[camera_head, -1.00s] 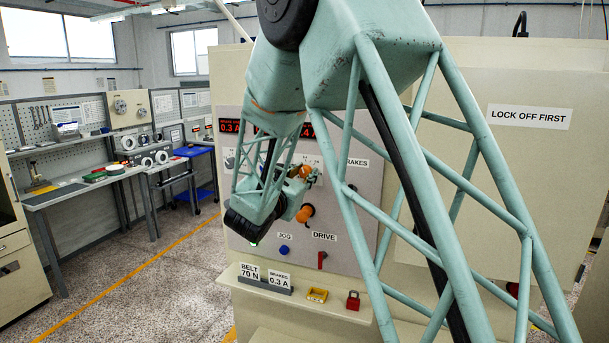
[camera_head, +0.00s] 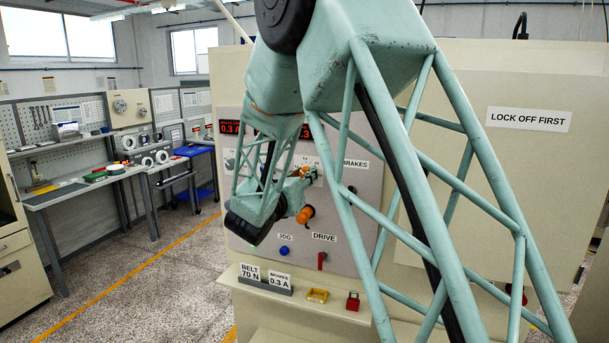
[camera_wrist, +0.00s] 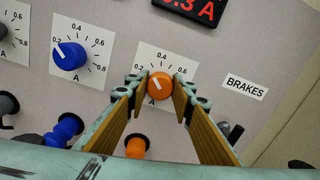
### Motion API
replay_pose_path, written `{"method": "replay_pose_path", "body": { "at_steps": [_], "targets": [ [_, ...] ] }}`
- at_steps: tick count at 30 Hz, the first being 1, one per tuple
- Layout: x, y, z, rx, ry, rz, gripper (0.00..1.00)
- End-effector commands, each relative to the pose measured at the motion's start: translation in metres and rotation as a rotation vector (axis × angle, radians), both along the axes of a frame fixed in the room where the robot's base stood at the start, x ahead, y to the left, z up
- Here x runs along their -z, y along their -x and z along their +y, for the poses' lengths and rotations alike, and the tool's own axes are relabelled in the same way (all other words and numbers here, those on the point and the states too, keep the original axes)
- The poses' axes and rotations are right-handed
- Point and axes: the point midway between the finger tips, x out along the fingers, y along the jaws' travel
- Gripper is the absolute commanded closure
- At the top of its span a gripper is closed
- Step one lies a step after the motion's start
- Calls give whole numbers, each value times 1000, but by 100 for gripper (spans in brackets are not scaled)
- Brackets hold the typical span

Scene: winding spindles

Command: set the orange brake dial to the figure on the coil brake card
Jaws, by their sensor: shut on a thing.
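The orange brake dial (camera_wrist: 159,88) is on the panel, in the middle of the wrist view, on a white scale plate (camera_wrist: 180,58) marked 0.2, 0.4 and 0.6 A. Its white mark points up and left, seemingly between 0.2 and 0.4. My gripper (camera_wrist: 159,82) is shut on the dial, one finger on each side. In the head view my gripper (camera_head: 308,174) is small and partly hidden by my wrist. The brakes card (camera_head: 281,280) on the ledge reads 0.3 A. The red display (camera_wrist: 190,8) above the dial is cut off and shows .3 A.
A blue dial (camera_wrist: 69,56) with its own scale is left of the orange one. An orange knob (camera_wrist: 136,147) and a blue knob (camera_wrist: 64,130) stick out below. A yellow block (camera_head: 317,295) and red padlock (camera_head: 352,301) are on the ledge.

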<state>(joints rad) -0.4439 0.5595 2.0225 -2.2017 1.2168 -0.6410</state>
Motion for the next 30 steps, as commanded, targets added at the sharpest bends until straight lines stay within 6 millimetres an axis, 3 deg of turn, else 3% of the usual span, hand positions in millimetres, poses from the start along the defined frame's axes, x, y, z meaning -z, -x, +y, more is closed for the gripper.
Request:
{"method": "replay_pose_path", "body": {
  "at_steps": [6, 7, 12, 23, 30],
  "targets": [
    [0, 0, 0, 0, -1, 0, 88],
    [0, 0, 0, 0, -1, 0, 77],
    [0, 0, 0, 0, -1, 0, 64],
    [0, 1, 1, 0, -1, 0, 64],
    [0, 12, 6, -1, -2, -1, 64]
  ]
}}
